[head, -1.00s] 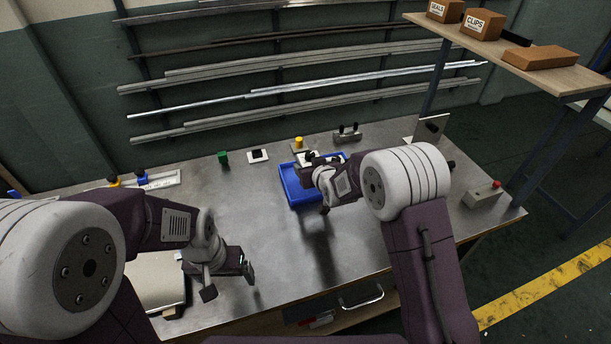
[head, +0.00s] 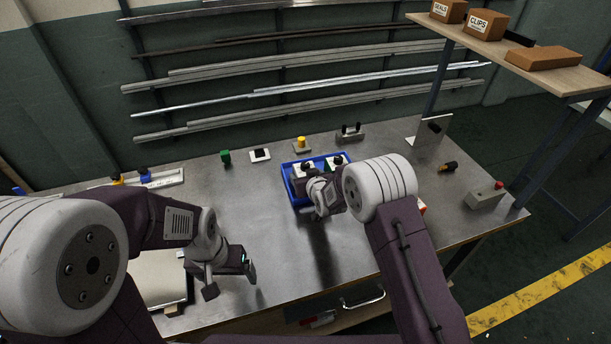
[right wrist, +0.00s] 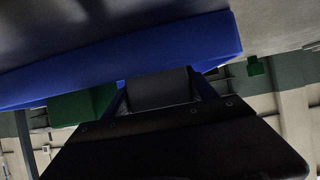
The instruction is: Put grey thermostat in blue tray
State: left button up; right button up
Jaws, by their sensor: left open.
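The blue tray (head: 291,187) stands on the bench right of centre. Two pale pieces with dark knobs, one at its left (head: 303,167) and one at its right (head: 337,161), show inside it. I cannot tell whether either is the grey thermostat. My right gripper (head: 310,192) is over the tray, partly hidden by its own wrist. In the right wrist view, the tray's blue wall (right wrist: 150,58) lies close beyond the gripper, and a grey block (right wrist: 158,88) shows at the jaws; what it is stays unclear. My left gripper (head: 230,280) is open and empty over the bench at left.
Behind the tray stand a green block (head: 225,157), a white plate with a black square (head: 260,155), a yellow-knobbed piece (head: 301,145) and a grey bracket (head: 349,134). A red-button box (head: 485,196) and a dark cylinder (head: 448,167) lie right. The bench centre is clear.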

jog(key=shift+o, duration=1.2)
pick_arm(q)
jog(key=shift+r, duration=0.2)
pick_arm(e)
jog(key=shift+r, duration=0.2)
jog(key=shift+s+r, duration=0.15)
pick_arm(q)
jog(key=shift+f, duration=0.15)
pick_arm(e)
jog(key=v, duration=1.1)
jog(key=shift+s+d+r, duration=0.1)
jog(key=shift+s+d, duration=0.05)
jog(key=shift+s, duration=0.1)
